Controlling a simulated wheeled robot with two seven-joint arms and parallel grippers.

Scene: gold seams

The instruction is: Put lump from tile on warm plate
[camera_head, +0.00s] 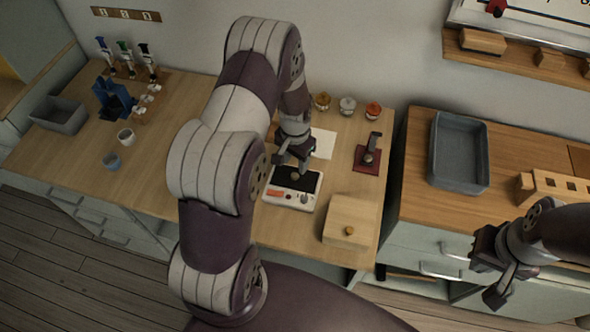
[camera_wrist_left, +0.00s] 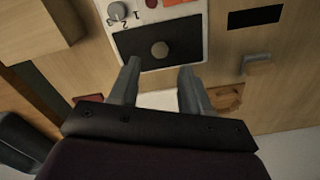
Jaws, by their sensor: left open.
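A small round grey-brown lump (camera_head: 295,176) rests on the dark plate (camera_head: 309,183) of a white warming device with an orange-red label. The lump also shows on the dark plate in the left wrist view (camera_wrist_left: 160,49). My left gripper (camera_head: 290,163) is over the device's back edge; in the left wrist view my left gripper (camera_wrist_left: 159,67) is open and empty, its fingertips just short of the lump and apart from it. A white flat sheet or tile (camera_head: 324,143) lies behind the device, partly hidden by my arm. My right gripper (camera_head: 488,278) hangs open and empty at the right.
A wooden box (camera_head: 350,220) with a knob stands right of the device. A red mat (camera_head: 368,165) holds a dark stand with a small round object. Three small jars (camera_head: 347,105) stand behind. A grey tray (camera_head: 459,152) is on the right counter. Cups and a bin stand left.

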